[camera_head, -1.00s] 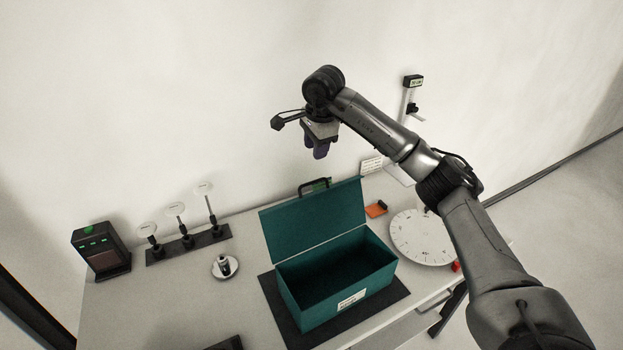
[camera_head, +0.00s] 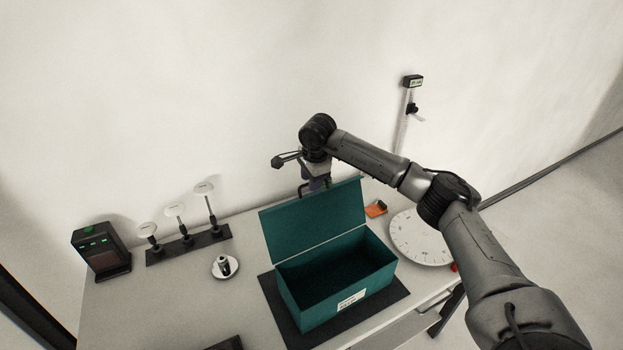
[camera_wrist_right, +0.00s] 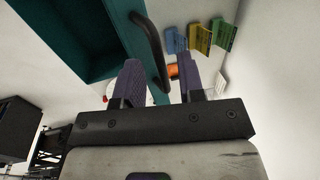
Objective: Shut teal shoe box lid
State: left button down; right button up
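The teal shoe box (camera_head: 338,285) stands on a dark mat with its lid (camera_head: 315,220) raised and tilted back, so the empty-looking inside shows. A dark handle (camera_wrist_right: 150,46) is on the lid, and the lid also shows in the right wrist view (camera_wrist_right: 133,30). My right gripper (camera_head: 316,184) is just behind the lid's top edge, its fingertips partly hidden there. In the right wrist view its two purple fingers (camera_wrist_right: 160,70) are apart, with the lid's edge and the handle's end appearing between them. Contact cannot be told. My left gripper is not in view.
A round white dial turntable (camera_head: 420,238) is right of the box, with an orange item (camera_head: 376,208) near it. Left are a small dish (camera_head: 225,267), a rack of discs (camera_head: 187,245) and a dark device (camera_head: 101,252). The wall is close behind.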

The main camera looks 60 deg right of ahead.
grip_shut()
dwell(0.3)
dwell(0.3)
